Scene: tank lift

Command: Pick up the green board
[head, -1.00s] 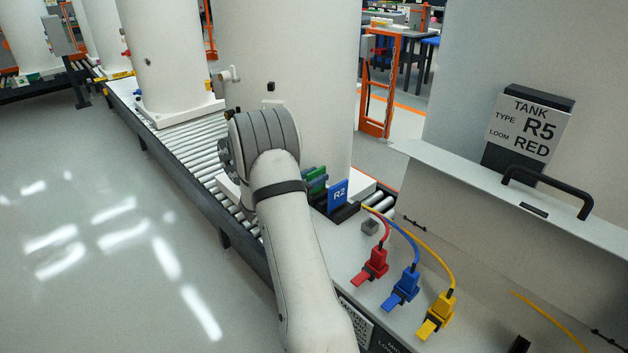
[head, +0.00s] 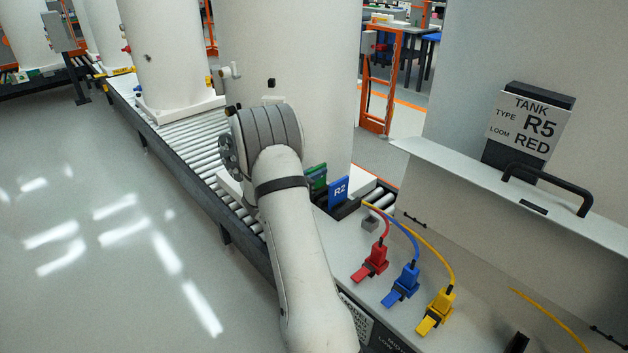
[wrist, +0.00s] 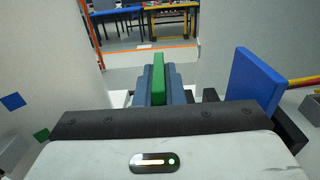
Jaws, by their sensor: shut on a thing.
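The green board (head: 316,176) stands upright beside the blue R2 board (head: 339,191), in a dark holder at the near end of the roller conveyor. In the wrist view the green board (wrist: 158,78) is seen edge-on between the blue-grey fingers of my gripper (wrist: 158,88), which is shut on it. The lower part of the green board is hidden by the fingers and the gripper body. The blue board (wrist: 257,85) stands apart to the right of the fingers. In the head view my arm hides the gripper.
A white tank (head: 286,60) stands just behind the boards on the roller conveyor (head: 190,150). Red (head: 371,262), blue (head: 404,284) and yellow (head: 437,310) plugs with cables lie on the ledge at right. Open floor lies at left.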

